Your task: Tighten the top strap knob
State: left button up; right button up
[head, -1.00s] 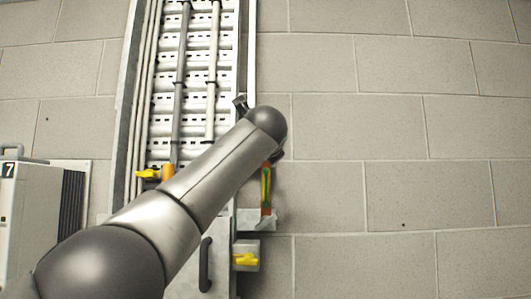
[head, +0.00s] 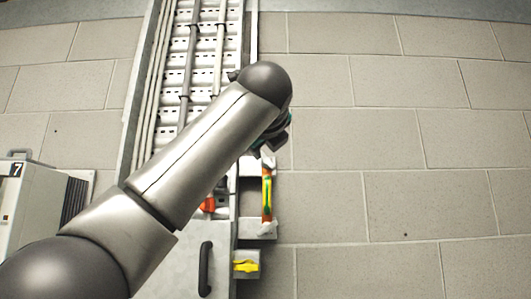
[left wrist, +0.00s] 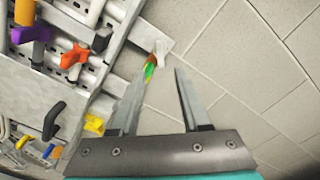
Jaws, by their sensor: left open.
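My left gripper (left wrist: 160,74) is open and empty, its two fingers apart in front of the block wall. In the head view only part of this gripper (head: 267,146) shows, just past the wrist and above the orange-and-green piece (head: 267,193). That piece also shows beyond the left finger in the left wrist view (left wrist: 149,71). An orange-red knob (head: 207,205) shows under my forearm; it is star-shaped in the left wrist view (left wrist: 74,56). A yellow knob (head: 245,266) sits lower on a bracket. I cannot tell which is the top strap knob. My right gripper is not in view.
A metal panel with pipes (head: 190,75) runs up the wall behind my arm. A black handle (head: 205,268) stands out lower down. A purple knob (left wrist: 32,35) is at the left wrist view's edge. A white cabinet marked 7 (head: 25,215) stands left. The right side is bare wall.

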pick_arm(q)
jog(key=s+b, duration=0.1)
jog(key=s, duration=0.4)
jog(key=shift+s+b, duration=0.1)
jog(key=shift+b, duration=0.25)
jog(key=shift+f, duration=0.1)
